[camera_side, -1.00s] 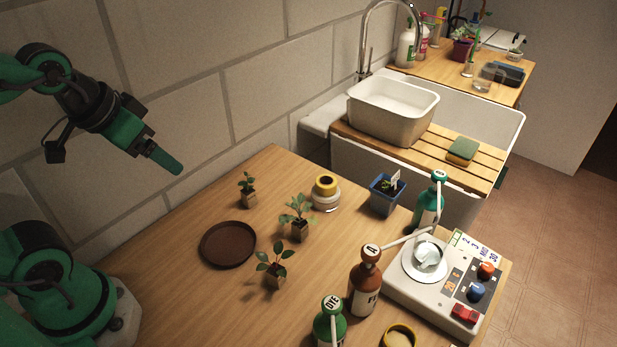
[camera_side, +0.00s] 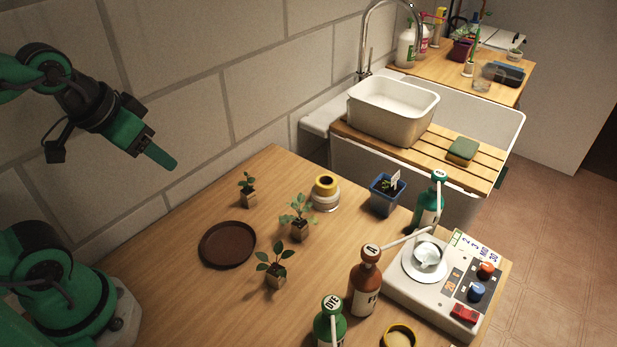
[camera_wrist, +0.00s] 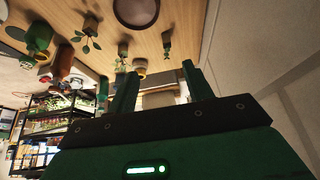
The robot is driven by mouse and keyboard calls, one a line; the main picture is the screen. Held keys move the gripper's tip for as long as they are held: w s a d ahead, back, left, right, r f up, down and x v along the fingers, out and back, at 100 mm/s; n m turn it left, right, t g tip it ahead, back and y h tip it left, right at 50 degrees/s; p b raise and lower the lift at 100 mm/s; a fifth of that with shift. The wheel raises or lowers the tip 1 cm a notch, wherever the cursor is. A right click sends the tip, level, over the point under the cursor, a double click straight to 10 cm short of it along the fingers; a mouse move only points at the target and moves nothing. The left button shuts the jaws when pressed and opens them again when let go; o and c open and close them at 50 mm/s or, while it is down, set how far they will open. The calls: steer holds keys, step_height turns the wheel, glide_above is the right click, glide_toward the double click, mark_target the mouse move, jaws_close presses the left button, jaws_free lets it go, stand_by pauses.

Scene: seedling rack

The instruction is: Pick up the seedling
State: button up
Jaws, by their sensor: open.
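Several seedlings in small tan cube pots stand upright on the wooden table. In the side view one small seedling (camera_side: 248,190) is at the back, a fuller one (camera_side: 299,222) is in the middle, and a broad-leaved one (camera_side: 275,270) is nearest the camera. They also show in the wrist view, with the small one (camera_wrist: 167,45) closest to my fingers. The task does not say which seedling is meant. My gripper (camera_side: 160,156) is in the air at the upper left, above and left of the seedlings. Its green fingers (camera_wrist: 162,85) are apart and empty in the wrist view.
A round brown saucer (camera_side: 228,244) lies left of the seedlings. A yellow-topped jar (camera_side: 326,193), a blue pot (camera_side: 386,195), bottles (camera_side: 365,282) and a white stirrer device (camera_side: 440,290) stand to the right. A block wall (camera_side: 200,100) is behind. The table's near left part is clear.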

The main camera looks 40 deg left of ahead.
steer(key=n+g, duration=0.2)
steer(key=g, duration=0.3)
glide_above(276, 269)
steer(key=f, duration=1.5)
steer(key=shift+w+a+f, duration=0.2)
steer(key=shift+a+f, duration=0.05)
steer(key=shift+a, duration=0.15)
steer(key=shift+d+f+g, duration=0.25)
steer(key=shift+f+g, duration=0.05)
steer(key=shift+f, duration=1.3)
steer(key=shift+s+d+f, duration=0.1)
steer(key=shift+s+f, duration=0.05)
steer(key=shift+f, duration=1.15)
steer(key=shift+s+d+f, duration=0.1)
steer(key=shift+f, duration=1.2)
